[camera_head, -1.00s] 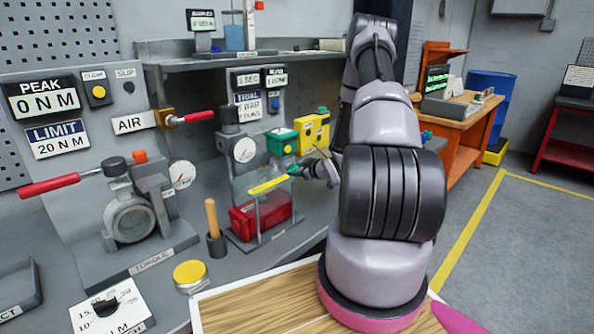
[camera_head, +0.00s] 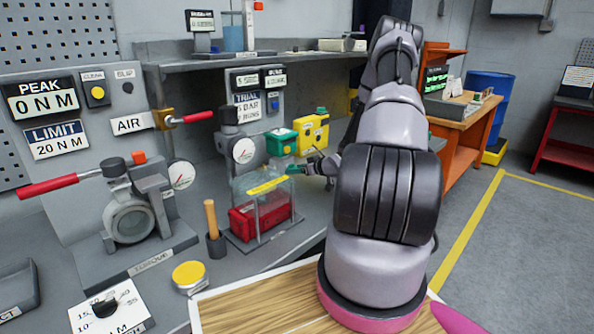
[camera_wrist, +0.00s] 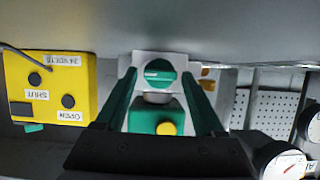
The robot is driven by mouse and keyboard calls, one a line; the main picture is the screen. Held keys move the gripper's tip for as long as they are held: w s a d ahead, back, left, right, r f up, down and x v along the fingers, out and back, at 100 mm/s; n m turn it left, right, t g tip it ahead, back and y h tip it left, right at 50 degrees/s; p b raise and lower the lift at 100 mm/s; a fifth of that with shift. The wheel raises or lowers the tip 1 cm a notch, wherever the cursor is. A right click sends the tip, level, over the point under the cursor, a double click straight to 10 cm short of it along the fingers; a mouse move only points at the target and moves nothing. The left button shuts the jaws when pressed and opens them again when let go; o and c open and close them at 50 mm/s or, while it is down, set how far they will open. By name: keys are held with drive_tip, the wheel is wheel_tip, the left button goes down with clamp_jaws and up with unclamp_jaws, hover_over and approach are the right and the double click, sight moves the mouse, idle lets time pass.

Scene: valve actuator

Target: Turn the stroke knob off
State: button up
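In the wrist view, which shows the labels upside down, a round green knob (camera_wrist: 158,74) with a pale, roughly level mark sits on a light plate. I take it for the stroke knob, but its label cannot be read. My gripper (camera_wrist: 160,82) is open, its two dark green fingers on either side of the knob with gaps visible. How near the fingertips are in depth I cannot tell. In the head view my gripper (camera_head: 307,169) is small, beside the clear-topped red unit, and the knob cannot be made out there.
A green box (camera_head: 281,142) with a yellow button and a yellow box (camera_head: 313,132) marked OPEN and SHUT stand behind my gripper. The clear-covered red unit (camera_head: 262,214) is close on its left. A gauge (camera_wrist: 285,165) shows at the wrist view's lower right.

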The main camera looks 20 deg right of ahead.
idle(0.3)
drive_tip(key=v, duration=1)
drive_tip(key=shift+s+d+r, duration=0.1)
drive_tip(key=shift+s+d, duration=0.05)
drive_tip(key=shift+s, duration=0.2)
drive_tip(key=s+a+r+m+g+h, duration=0.15)
drive_tip(key=r+h, duration=0.25)
drive_tip(key=r, duration=0.8)
drive_tip(key=s+a+r+m+g+h, duration=0.1)
drive_tip(key=a+r+m+g+h, duration=0.15)
drive_tip(key=r, duration=0.95)
drive_tip(key=s+a+r+m+y, duration=0.1)
drive_tip(key=s+a+r, duration=0.3)
drive_tip(key=s+a, duration=0.2)
drive_tip(key=s+a+r+m+g+y, duration=0.1)
drive_tip(key=s+a+r, duration=0.3)
drive_tip(key=s, duration=0.6)
drive_tip(key=s+a+r+m+y, duration=0.2)
drive_tip(key=s+a+r, duration=0.2)
drive_tip(key=s+a, duration=0.4)
drive_tip(key=shift+s+a, duration=0.15)
drive_tip(key=shift+a, duration=0.15)
